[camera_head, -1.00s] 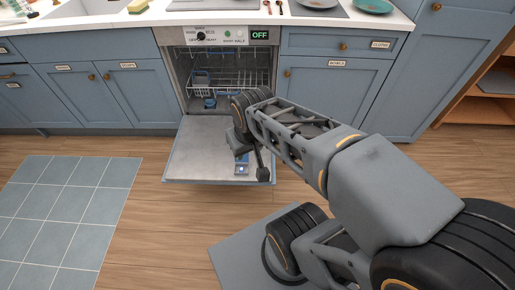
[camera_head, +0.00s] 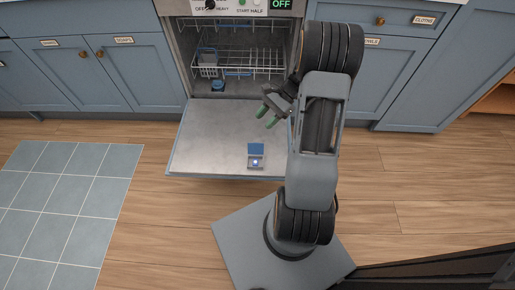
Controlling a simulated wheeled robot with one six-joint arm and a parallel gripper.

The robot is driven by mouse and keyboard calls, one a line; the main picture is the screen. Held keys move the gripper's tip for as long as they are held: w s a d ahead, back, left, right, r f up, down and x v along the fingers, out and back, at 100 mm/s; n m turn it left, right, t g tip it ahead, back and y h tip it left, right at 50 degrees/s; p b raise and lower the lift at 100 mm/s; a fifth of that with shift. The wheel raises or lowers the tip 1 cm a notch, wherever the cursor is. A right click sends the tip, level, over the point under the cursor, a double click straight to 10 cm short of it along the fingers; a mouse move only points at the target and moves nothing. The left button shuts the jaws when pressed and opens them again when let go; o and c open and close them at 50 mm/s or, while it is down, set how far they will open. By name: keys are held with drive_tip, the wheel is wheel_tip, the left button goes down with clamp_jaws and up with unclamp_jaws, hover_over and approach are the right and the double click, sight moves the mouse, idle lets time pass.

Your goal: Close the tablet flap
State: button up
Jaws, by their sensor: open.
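The dishwasher door (camera_head: 205,135) is folded down flat. On its inner face sits the small tablet compartment, with a blue flap (camera_head: 256,149) standing open at its far side and a pale tablet (camera_head: 255,162) visible inside. My gripper (camera_head: 268,114) is above the door, up and slightly right of the compartment, apart from it. Its green-tipped fingers are spread and empty, pointing left.
The dishwasher's wire rack (camera_head: 240,60) with a blue-grey basket (camera_head: 208,63) is inside the opening behind the door. Blue cabinets (camera_head: 130,75) stand on both sides. A tiled mat (camera_head: 60,200) lies on the wooden floor at left. The floor in front of the door is mostly clear.

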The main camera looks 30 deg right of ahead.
drive_tip(key=d+f+m+t+y+b, duration=0.35)
drive_tip(key=d+f+m, duration=0.35)
drive_tip(key=f, duration=0.6)
drive_tip(key=m+t+y, duration=0.2)
drive_tip(key=m+t, duration=0.3)
drive_tip(key=t, duration=0.1)
approach(259, 144)
drive_tip(key=d, duration=0.2)
drive_tip(key=shift+s+d+f+b, duration=0.3)
drive_tip(key=shift+s+d+b, duration=0.05)
drive_tip(key=shift+d+b, duration=0.05)
drive_tip(key=shift+f+m, duration=0.3)
drive_tip(key=shift+f, duration=0.05)
drive_tip(key=shift+a+f+t, duration=0.1)
drive_tip(key=shift+f+t, duration=0.05)
drive_tip(key=shift+t, duration=0.1)
drive_tip(key=b+x, duration=0.2)
drive_tip(key=x, duration=1.1)
clamp_jaws()
